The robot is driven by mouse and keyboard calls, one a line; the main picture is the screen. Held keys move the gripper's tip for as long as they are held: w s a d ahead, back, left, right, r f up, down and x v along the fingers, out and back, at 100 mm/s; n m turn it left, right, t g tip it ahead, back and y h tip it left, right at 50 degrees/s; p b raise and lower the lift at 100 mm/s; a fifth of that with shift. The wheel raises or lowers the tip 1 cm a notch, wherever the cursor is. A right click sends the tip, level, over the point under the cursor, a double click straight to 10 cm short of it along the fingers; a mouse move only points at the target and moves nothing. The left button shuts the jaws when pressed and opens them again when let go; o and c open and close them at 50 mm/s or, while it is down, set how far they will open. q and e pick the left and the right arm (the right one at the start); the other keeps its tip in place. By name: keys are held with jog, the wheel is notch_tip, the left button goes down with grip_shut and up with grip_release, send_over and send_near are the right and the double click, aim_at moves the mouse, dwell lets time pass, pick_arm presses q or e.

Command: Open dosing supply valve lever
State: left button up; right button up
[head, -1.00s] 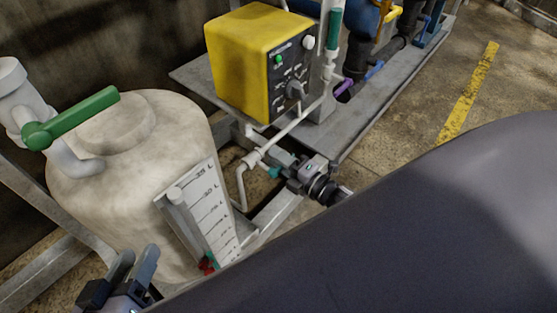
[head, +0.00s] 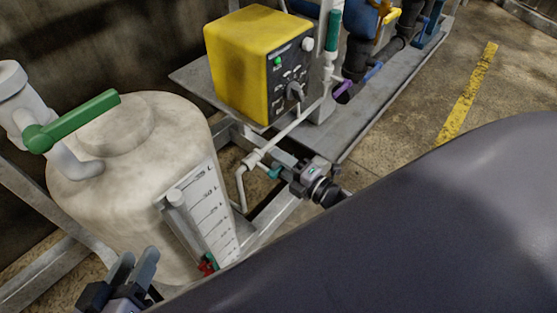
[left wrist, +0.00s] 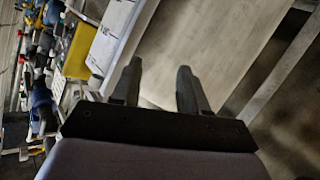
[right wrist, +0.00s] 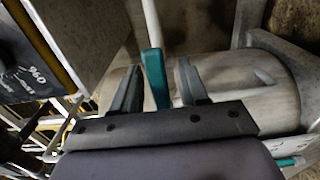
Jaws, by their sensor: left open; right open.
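A small teal lever (head: 274,172) sits on the thin white pipe below the yellow box in the head view. My right gripper (head: 279,164) is at this lever. In the right wrist view the teal lever (right wrist: 155,78) stands between the two open fingers of that gripper (right wrist: 158,85), with a gap visible on both sides. A larger green lever (head: 80,118) is on the white pipe at the top of the tank. My left gripper (head: 138,264) is open and empty, low in front of the tank; its fingers (left wrist: 158,85) also show apart in the left wrist view.
The pale tank (head: 130,200) with a level scale (head: 211,210) fills the left. The yellow control box (head: 255,65) stands on a grey metal frame (head: 190,80) close above the right gripper. White pipes run beside that gripper. Open floor (head: 420,110) lies to the right.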

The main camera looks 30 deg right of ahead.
pick_arm(q)
jog(key=shift+s+a+y+p, duration=0.1)
jog(key=shift+a+y+p, duration=0.55)
jog(key=shift+a, duration=0.1)
pick_arm(e)
jog(key=v, duration=0.6)
jog(key=shift+s, duration=0.15)
jog(key=shift+d, duration=0.1)
